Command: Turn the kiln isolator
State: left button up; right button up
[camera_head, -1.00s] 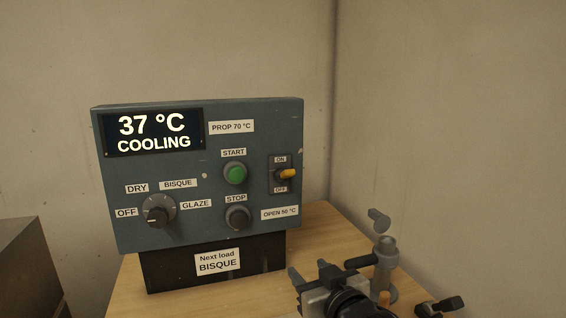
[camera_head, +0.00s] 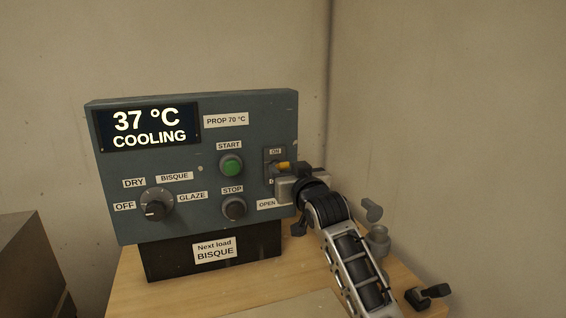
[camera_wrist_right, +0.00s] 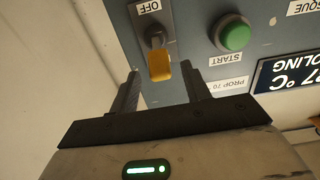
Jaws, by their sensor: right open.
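The isolator switch is a small lever with a yellow tip (camera_head: 283,167) at the right side of the blue-grey kiln panel (camera_head: 120,222), below the ON label (camera_head: 275,152). In the right wrist view, which sees the panel upside down, the yellow lever (camera_wrist_right: 160,66) sticks out and points away from the OFF label (camera_wrist_right: 148,8). My right gripper (camera_head: 284,181) is in front of the switch and hides the OFF label in the head view. It is open, its two fingertips (camera_wrist_right: 160,72) on either side of the lever with gaps. My left gripper is out of view.
The panel has a display (camera_head: 147,126) reading 37 °C COOLING, a green START button (camera_head: 231,165), a dark STOP button (camera_head: 234,208) and a program dial (camera_head: 156,205) pointing toward OFF. Walls are close behind and right.

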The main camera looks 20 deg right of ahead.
aim_at(286, 168)
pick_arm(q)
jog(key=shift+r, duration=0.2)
pick_arm(e)
jog(key=shift+w, duration=1.75)
jog(key=shift+c, duration=0.4)
